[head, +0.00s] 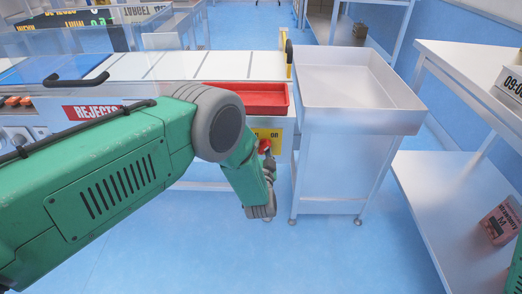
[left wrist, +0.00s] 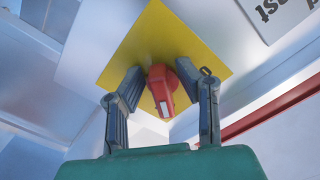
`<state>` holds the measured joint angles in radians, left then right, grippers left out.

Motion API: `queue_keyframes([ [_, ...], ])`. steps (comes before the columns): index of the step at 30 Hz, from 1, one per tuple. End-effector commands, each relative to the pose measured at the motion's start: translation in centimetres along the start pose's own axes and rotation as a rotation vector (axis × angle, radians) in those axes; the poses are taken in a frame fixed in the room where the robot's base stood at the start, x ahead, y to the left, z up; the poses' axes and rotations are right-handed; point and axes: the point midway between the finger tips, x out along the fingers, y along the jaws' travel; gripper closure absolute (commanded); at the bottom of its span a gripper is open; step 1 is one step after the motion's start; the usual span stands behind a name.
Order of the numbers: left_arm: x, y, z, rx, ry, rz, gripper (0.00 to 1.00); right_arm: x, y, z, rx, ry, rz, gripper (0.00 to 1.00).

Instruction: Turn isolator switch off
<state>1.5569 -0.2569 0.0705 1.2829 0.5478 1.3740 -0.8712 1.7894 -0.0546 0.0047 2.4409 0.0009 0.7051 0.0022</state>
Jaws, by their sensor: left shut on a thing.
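The isolator switch is a red rotary handle (head: 265,146) on a yellow plate (head: 276,136) at the front of the grey machine, below the red tray. In the left wrist view the red handle (left wrist: 161,90) has a pale mark near its lower end, and the yellow plate (left wrist: 160,35) stands behind it. My left gripper (head: 268,162) is at the switch. In the left wrist view its two dark fingers (left wrist: 160,76) flank the handle, shut on it. Part of the plate and its lettering is hidden by my arm in the head view. My right gripper is out of view.
A red tray (head: 284,104) sits at the machine's end, right of the REJECTS label (head: 84,110). A white-topped trolley (head: 352,118) stands close to the right of the switch. Shelving (head: 455,205) stands further right. Blue floor (head: 225,265) is open in front.

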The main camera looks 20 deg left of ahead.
Motion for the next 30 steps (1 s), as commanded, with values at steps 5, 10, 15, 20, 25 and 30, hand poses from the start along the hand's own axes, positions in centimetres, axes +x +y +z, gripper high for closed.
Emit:
queue_keyframes([
  [5,-0.03,0.32,-0.88,-0.145,0.016,0.002,0.99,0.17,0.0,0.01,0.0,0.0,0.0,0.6],
  [10,-0.04,0.37,-0.97,-0.291,0.017,0.003,0.99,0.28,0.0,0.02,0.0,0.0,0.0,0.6],
  [15,-0.02,0.38,-0.96,-0.312,0.017,0.004,0.99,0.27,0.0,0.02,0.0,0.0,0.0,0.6],
  [20,-0.01,0.39,-0.91,-0.31,0.017,0.005,0.99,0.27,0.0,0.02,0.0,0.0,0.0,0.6],
  [25,-0.01,0.4,-0.86,-0.309,0.016,0.005,0.99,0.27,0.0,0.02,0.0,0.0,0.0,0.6],
  [30,0.0,0.4,-0.82,-0.309,0.015,0.006,0.99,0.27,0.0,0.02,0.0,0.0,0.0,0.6],
])
